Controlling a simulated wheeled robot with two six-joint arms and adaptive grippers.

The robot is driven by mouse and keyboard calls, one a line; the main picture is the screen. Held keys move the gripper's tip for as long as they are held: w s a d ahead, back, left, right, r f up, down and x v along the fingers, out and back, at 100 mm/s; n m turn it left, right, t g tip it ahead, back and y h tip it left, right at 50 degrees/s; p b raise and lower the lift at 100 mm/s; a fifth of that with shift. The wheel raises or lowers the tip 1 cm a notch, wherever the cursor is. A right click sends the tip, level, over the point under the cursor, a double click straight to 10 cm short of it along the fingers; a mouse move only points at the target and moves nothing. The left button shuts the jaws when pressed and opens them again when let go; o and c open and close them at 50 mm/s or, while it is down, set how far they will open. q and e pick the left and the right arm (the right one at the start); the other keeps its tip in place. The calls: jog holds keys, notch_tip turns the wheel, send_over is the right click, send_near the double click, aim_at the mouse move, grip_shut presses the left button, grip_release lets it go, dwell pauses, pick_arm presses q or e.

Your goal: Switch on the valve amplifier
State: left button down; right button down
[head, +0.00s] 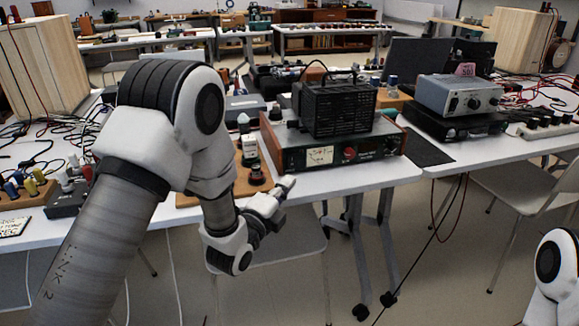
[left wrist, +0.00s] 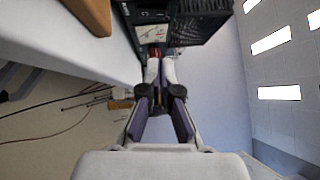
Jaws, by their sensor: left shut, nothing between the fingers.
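The valve amplifier (head: 318,158) stands near the front edge of the table in the head view. It has wooden ends, a dark front panel with a pale meter (head: 320,155) and a red knob (head: 350,153), and a black cage (head: 335,105) on top. My left gripper (head: 288,184) is shut and empty, in front of and below the amplifier's left part. In the left wrist view the shut fingers (left wrist: 160,70) point toward the amplifier front (left wrist: 152,34); whether they touch it I cannot tell. The right gripper is out of view.
A wooden board (head: 235,185) with small parts lies left of the amplifier. A grey unit (head: 458,95) sits on a black one to the right. Cables and a speaker box (head: 42,68) are at left. A chair (head: 270,248) stands below the table's front edge.

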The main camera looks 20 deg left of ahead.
aim_at(296, 156)
pick_arm(q)
jog(key=x, duration=0.4)
jog(key=shift+w+a+r, duration=0.1)
jog(key=shift+w+a, duration=0.75)
jog(key=shift+w, duration=0.25)
jog(key=shift+w+a+r, duration=0.1)
jog(key=shift+w+a, duration=0.2)
jog(key=shift+w, duration=0.15)
jog(key=shift+w+a+r+n+g+p, duration=0.2)
jog(key=shift+r+n+g+p, duration=0.1)
jog(key=shift+r+p, duration=0.35)
jog(key=shift+f, duration=0.4)
jog(key=shift+s+d, duration=0.1)
jog(key=shift+d, duration=0.05)
